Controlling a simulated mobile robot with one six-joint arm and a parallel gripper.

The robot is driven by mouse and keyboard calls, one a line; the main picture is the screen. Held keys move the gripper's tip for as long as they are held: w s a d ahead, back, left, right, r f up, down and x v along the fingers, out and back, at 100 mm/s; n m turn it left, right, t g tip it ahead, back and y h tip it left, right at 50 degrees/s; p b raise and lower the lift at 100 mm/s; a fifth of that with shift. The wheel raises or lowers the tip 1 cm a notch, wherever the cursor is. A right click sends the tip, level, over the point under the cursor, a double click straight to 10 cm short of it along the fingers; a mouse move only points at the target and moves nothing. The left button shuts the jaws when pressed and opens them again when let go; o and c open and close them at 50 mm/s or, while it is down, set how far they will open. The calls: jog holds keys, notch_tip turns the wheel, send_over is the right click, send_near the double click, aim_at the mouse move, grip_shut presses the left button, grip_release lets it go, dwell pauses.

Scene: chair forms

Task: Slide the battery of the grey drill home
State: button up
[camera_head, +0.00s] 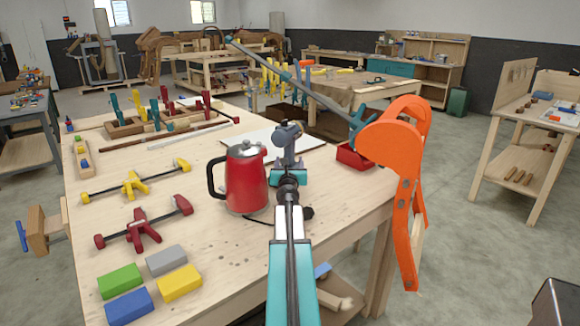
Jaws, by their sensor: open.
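The grey drill (287,139) stands upright on the wooden workbench (235,262), beyond the red kettle. A teal block at its foot, which looks like the battery (301,177), is partly covered by my arm's dark end. Any gap between battery and handle is too small to make out. My teal and white arm reaches in from the bottom middle. My gripper (288,182) is open, right in front of the drill's foot. Its fingertips are hard to pick out, and I cannot tell whether they touch the battery.
A red kettle (246,180) with a black handle stands close left. Clamps and coloured blocks (180,282) lie on the left. Bare benchtop lies between kettle and blocks.

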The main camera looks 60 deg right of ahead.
aim_at(290, 159)
jog(key=shift+x, duration=2.75)
jog(key=c, duration=1.2)
jog(key=shift+s+a+f, duration=0.1)
jog(key=shift+s+f, duration=0.05)
jog(key=shift+f, duration=0.15)
jog(key=shift+s+a+f, duration=0.1)
jog(key=shift+s+a, duration=0.05)
jog(key=shift+a, duration=1.55)
jog(key=shift+d+r, duration=0.1)
jog(key=shift+r, duration=0.25)
jog(key=o, duration=1.1)
